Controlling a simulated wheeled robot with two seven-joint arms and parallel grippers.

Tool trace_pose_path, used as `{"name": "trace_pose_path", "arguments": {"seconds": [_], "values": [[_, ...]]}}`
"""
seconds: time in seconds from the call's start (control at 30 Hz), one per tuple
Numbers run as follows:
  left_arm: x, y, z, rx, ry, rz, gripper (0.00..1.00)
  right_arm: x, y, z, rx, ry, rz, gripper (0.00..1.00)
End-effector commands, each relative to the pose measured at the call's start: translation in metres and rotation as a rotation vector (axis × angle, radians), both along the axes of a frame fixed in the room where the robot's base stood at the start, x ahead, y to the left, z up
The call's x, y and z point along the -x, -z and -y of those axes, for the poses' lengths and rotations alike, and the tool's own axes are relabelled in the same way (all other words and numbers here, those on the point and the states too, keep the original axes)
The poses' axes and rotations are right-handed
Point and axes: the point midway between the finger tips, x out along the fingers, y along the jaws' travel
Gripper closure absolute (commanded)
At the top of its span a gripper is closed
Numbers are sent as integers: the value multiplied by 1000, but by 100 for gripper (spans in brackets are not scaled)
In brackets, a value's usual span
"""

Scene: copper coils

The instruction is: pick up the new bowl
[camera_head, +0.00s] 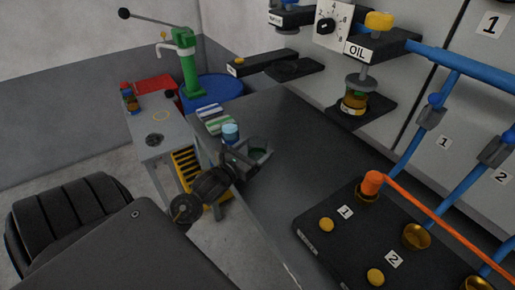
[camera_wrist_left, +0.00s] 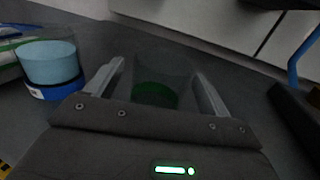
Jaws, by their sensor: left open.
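A clear vessel with a dark green bottom (camera_head: 258,146) stands on the dark grey counter; it also shows in the left wrist view (camera_wrist_left: 156,92). It is probably the new bowl, but no label shows. My left gripper (camera_head: 251,151) is open, with one finger on each side of the vessel. In the left wrist view, the fingers of my left gripper (camera_wrist_left: 158,82) flank it with gaps visible, so it is not clamped. My right gripper is not in view.
A light-blue and dark-blue container (camera_head: 230,133) stands close to the left of my gripper. A black panel (camera_head: 330,245) with brass cups (camera_head: 416,236) lies at right. An oil dispenser (camera_head: 372,50) hangs behind. The counter between is clear.

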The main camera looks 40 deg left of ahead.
Motion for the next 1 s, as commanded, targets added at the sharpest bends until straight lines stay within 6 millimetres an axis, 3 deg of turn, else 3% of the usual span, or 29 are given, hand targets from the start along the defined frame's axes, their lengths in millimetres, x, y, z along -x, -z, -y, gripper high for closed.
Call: {"name": "trace_pose_path", "arguments": {"seconds": [0.2, 0.47, 0.87, 1.0], "values": [[-28, -1, 0, 1, -2, 1, 19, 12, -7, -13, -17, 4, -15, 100], [-31, 0, 0, 0, -1, 0, 19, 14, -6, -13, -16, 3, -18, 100], [-31, 0, 0, 0, -1, 0, 69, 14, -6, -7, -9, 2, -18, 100], [-31, -1, 0, 0, -1, 1, 70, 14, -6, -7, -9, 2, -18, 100]]}}
